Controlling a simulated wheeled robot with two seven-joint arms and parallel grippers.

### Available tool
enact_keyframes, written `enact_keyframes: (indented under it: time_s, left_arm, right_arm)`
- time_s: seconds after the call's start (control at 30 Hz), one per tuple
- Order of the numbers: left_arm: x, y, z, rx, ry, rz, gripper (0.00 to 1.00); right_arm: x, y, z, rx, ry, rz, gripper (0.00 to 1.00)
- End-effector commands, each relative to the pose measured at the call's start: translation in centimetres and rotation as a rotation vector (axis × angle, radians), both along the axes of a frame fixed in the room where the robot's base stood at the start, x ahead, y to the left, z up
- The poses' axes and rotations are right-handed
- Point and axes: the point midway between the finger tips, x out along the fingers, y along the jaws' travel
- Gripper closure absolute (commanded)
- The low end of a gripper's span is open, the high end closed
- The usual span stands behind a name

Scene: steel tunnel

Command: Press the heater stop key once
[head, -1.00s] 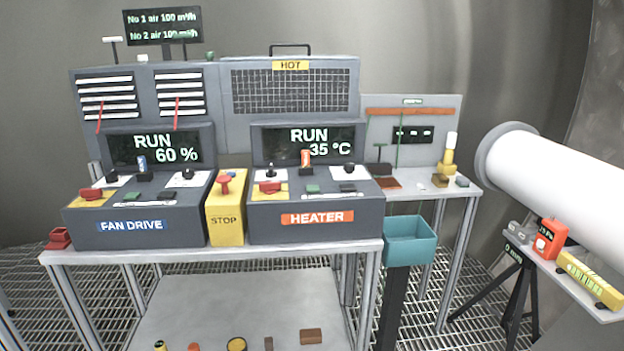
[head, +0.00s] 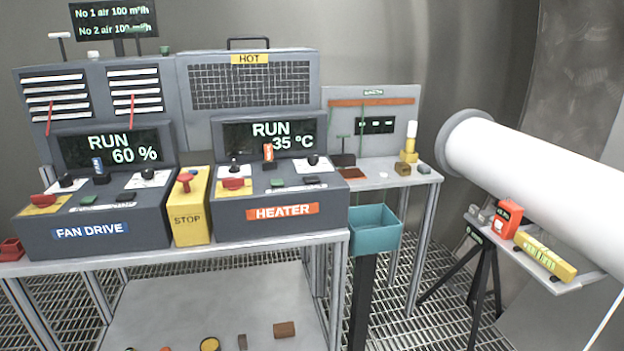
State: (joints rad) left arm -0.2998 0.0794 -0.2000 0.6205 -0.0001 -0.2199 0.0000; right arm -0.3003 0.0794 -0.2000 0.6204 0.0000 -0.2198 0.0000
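The heater console (head: 335,218) stands on the table right of centre, with an orange HEATER label (head: 283,212) on its front. A red knob (head: 233,183) sits on a yellow plate at the left of the same top. The lettering by the keys is too small to read. Neither of my grippers is in view.
The fan drive console (head: 140,225), showing RUN 60 %, and a yellow STOP box (head: 188,232) with a red button stand left of the heater. A teal bin (head: 373,238) stands at the table's right front. A white pipe (head: 540,190) and an instrument shelf (head: 575,285) are at right.

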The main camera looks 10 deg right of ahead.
Motion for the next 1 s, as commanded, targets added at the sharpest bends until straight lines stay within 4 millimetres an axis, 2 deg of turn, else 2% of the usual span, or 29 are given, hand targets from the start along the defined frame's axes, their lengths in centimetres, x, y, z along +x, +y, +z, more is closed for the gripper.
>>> enact_keyframes:
  time_s: [0.03,0.13,1.0]
  left_arm:
    - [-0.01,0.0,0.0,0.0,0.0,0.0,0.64]
    - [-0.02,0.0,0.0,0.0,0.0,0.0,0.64]
    - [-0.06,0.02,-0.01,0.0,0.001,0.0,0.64]
  right_arm:
    - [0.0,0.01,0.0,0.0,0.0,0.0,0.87]
    - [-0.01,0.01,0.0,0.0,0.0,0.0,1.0]
    - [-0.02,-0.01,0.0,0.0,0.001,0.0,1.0]
